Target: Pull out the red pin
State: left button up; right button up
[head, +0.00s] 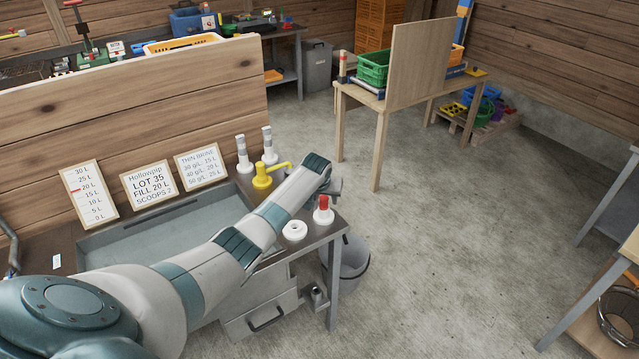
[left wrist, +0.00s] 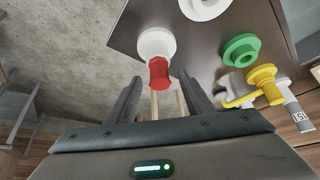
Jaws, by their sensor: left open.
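The red pin (head: 323,203) stands upright in a round white base (head: 323,216) near the right end of the counter. My left gripper (head: 335,188) is just behind and above it in the head view. In the left wrist view the red pin (left wrist: 159,74) and its white base (left wrist: 156,43) show straight ahead, with the pin lined up with the gap between the open fingers (left wrist: 160,82). The fingers do not appear to touch it; the exact distance is hard to tell. My right gripper is not in view.
A white ring-shaped fitting (head: 294,230) sits left of the pin on the counter (head: 335,225). A yellow tap (head: 262,178) stands behind; a green fitting (left wrist: 241,50) shows in the wrist view. A grey bucket (head: 347,262) stands below the counter's end. Open floor lies right.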

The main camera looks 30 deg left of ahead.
pick_arm(q)
jog(key=shift+v, duration=0.8)
jog(key=b+v, duration=0.3)
jog(key=v, duration=1.2)
jog(key=shift+d+f, duration=0.15)
